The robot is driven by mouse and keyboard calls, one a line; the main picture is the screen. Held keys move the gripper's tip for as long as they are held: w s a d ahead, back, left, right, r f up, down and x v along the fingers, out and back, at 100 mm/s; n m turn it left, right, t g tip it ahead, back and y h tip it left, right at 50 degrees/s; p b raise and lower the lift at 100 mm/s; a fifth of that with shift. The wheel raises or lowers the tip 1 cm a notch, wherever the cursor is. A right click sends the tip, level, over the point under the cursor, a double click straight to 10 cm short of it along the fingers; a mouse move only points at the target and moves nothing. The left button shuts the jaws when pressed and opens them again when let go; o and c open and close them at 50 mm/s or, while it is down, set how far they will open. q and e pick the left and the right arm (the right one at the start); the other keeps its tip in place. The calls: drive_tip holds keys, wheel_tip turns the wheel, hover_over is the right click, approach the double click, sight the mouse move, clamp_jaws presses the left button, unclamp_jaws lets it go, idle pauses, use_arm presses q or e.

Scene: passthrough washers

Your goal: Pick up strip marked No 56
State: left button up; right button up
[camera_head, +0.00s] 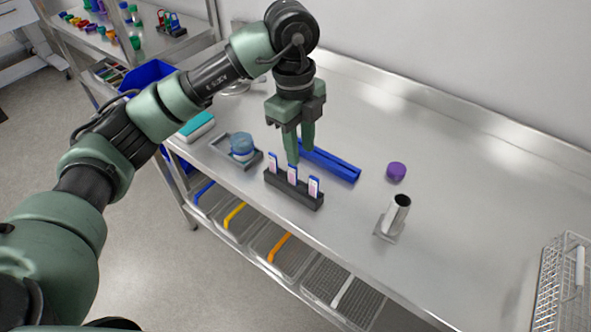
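My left gripper (300,155) points down just above and behind the rack. Its two fingers are apart with nothing visible between them, and one fingertip is close above the middle strip. I cannot tell whether it touches. My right gripper is not in view.
A blue tray (330,165) lies behind the rack. A blue-lidded jar (242,147) stands on the left, a purple cap (396,171) and a metal tube holder (392,220) on the right. A wire basket (565,285) is at far right. The right bench is mostly clear.

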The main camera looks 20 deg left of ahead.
sight(292, 167)
use_arm(q)
drive_tip(key=shift+w+a+r+n+y, duration=0.1)
drive_tip(key=shift+a+r+n+y, duration=0.05)
drive_tip(key=shift+a, duration=0.25)
drive_tip(key=shift+w+a+r+n+y, duration=0.1)
drive_tip(key=shift+a+n+y, duration=0.05)
drive_tip(key=shift+a, duration=0.25)
drive_tip(key=shift+a+f, duration=0.2)
drive_tip(key=shift+f, duration=0.1)
wheel_tip(292, 167, down, 6)
drive_tip(key=shift+s+d+f+p, duration=0.1)
drive_tip(key=shift+d+f+p, duration=0.05)
drive_tip(key=shift+p, duration=0.9)
drive_tip(key=shift+f, duration=0.3)
clamp_jaws()
